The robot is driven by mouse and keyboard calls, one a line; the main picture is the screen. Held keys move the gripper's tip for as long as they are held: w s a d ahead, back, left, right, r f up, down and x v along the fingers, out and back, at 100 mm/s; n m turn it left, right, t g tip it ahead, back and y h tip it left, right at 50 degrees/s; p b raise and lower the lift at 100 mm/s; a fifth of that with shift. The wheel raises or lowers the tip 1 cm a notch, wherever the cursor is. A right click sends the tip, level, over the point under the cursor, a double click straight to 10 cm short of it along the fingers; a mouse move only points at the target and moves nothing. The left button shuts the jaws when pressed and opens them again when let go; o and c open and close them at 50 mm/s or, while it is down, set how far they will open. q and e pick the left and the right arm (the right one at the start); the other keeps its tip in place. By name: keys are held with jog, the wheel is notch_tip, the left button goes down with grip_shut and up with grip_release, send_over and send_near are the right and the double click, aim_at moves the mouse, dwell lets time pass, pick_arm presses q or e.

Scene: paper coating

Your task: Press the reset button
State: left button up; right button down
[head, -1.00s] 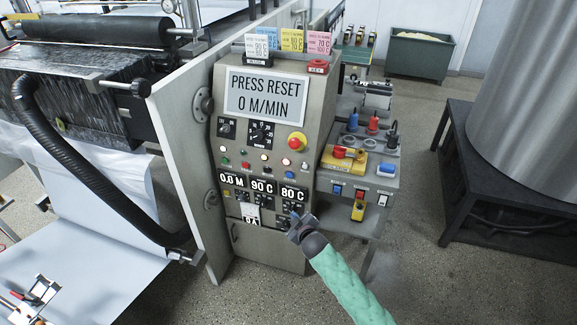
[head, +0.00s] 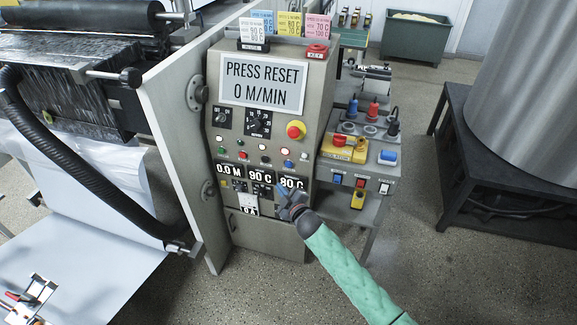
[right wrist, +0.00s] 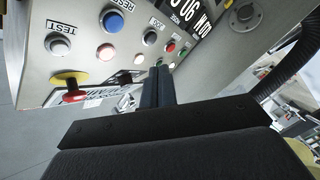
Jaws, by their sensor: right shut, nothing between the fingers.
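The control panel (head: 215,205) has a sign reading "PRESS RESET 0 M/MIN" (head: 262,82). The blue reset button (head: 288,163) sits in the lower button row, right of a black one. In the right wrist view the blue button (right wrist: 112,21) is at the top left beside a "RESET" label. My right gripper (head: 287,199) is shut and empty in front of the panel, below the blue button and over the lower edge of the "80 C" display (head: 292,182). In the right wrist view its closed fingers (right wrist: 159,73) appear apart from the blue button. My left gripper is out of view.
A red emergency knob (head: 296,130) on yellow stands above the buttons. A grey "TEST" button (right wrist: 58,43) neighbours the blue one. A side shelf with switches and a yellow box (head: 343,149) is right of the panel. The floor (head: 435,255) at lower right is clear.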

aim_at(289, 164)
pick_arm(q)
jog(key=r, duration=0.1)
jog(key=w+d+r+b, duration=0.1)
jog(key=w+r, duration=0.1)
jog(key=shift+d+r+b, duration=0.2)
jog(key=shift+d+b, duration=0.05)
jog(key=shift+b, duration=0.1)
pick_arm(e)
jog(key=w, duration=0.2)
jog(key=w+d, duration=0.1)
jog(key=w, duration=0.2)
jog(key=w+d, duration=0.1)
jog(key=w, duration=0.2)
jog(key=shift+d+f, duration=0.1)
jog(key=shift+d, duration=0.1)
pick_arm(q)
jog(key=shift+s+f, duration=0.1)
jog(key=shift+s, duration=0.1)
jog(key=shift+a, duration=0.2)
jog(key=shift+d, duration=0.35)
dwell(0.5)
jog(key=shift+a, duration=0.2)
pick_arm(e)
jog(key=shift+w+d, duration=0.15)
jog(key=shift+w, duration=0.2)
